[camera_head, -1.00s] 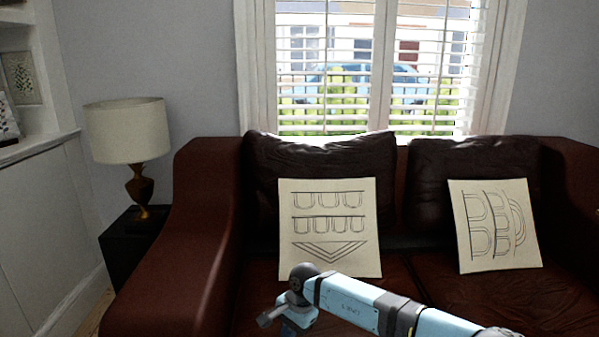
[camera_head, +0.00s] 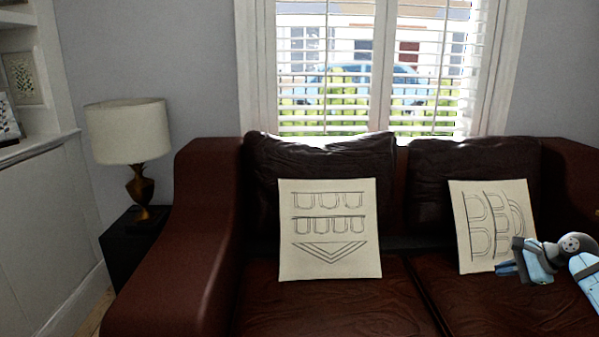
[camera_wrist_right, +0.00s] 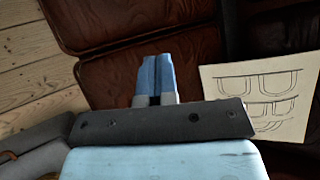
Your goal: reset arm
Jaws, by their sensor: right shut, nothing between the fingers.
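My right gripper (camera_head: 507,269) is at the right of the head view, in front of the right patterned cushion (camera_head: 484,207) on the sofa. In the right wrist view its two blue fingers (camera_wrist_right: 155,76) are together, with nothing between them. Part of my right arm shows at the right edge of the head view. My left gripper is not in view.
A dark red leather sofa (camera_head: 200,250) fills the front, with a second patterned cushion (camera_head: 328,262) at its middle. A lamp (camera_head: 128,132) stands on a dark side table (camera_head: 122,250) at left. Floorboards (camera_wrist_right: 35,75) show in the wrist view.

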